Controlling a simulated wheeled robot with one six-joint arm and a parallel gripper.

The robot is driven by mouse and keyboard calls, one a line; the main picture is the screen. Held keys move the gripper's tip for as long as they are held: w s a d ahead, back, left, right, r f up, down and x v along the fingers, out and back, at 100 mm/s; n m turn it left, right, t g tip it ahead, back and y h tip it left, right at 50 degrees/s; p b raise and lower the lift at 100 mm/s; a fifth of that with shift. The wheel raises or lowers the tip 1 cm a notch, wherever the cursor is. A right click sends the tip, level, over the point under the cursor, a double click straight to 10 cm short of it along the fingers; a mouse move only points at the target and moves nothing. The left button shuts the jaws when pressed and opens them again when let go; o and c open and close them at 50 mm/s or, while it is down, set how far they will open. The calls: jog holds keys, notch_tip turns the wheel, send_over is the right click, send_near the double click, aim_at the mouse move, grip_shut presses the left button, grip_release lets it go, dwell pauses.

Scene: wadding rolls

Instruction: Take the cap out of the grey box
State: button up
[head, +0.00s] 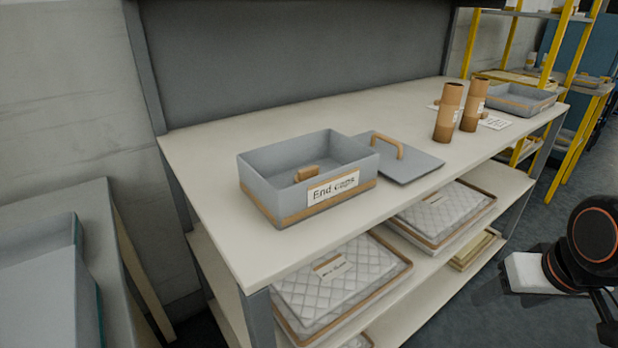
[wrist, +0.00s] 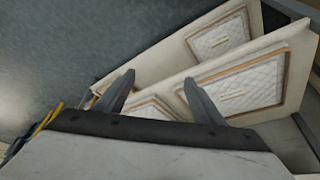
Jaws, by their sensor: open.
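The grey box (head: 262,192) stands open on the bench top, with a tan band and a label reading "End caps". A small brown cap (head: 306,173) is inside it, partly hidden by the box's front wall. A grey lid (head: 412,164) with a tan handle lies on the bench just right of the box. My gripper (wrist: 162,95) shows in the wrist view, its two fingers wide apart with nothing between them. Neither box nor cap shows in the wrist view. In the head view only part of my arm shows at the right edge, away from the bench.
Two brown tubes (head: 448,112) (head: 473,106) stand upright further right on the bench (head: 290,115), near a grey tray (head: 510,98). Shelves below hold trays of quilted wadding (head: 340,272). A yellow-framed rack (head: 570,95) stands at the back right. A grey bin (head: 45,290) is at left.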

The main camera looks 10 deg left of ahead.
jog(key=w+a+r+n+g, duration=0.1)
jog(key=w+a+r, duration=0.3)
jog(key=a+r, duration=0.4)
jog(key=w+a+r+n+g, duration=0.1)
jog(key=w+a+r+n, duration=0.2)
jog(key=a+r, duration=0.6)
jog(key=w+a+r+n+g, duration=0.1)
jog(key=w+a+r+n, duration=0.1)
jog(key=w+a+r, duration=0.4)
jog(key=shift+a+r+g+y, duration=0.1)
jog(key=shift+a+r, duration=0.3)
jog(key=shift+r, duration=0.35)
jog(key=shift+a+r+g+y, duration=0.1)
jog(key=shift+a+r, duration=0.25)
jog(key=shift+r, duration=0.35)
jog(key=shift+a+r+g+y, duration=0.1)
jog(key=shift+a+r, duration=0.3)
jog(key=shift+r, duration=0.35)
jog(key=n+g, duration=0.1)
jog(key=n, duration=0.2)
send_near(308, 168)
jog(key=shift+h, duration=0.4)
jog(key=f, duration=1)
jog(key=shift+a+f, duration=0.1)
jog(key=shift+a, duration=0.2)
jog(key=c, duration=1.1)
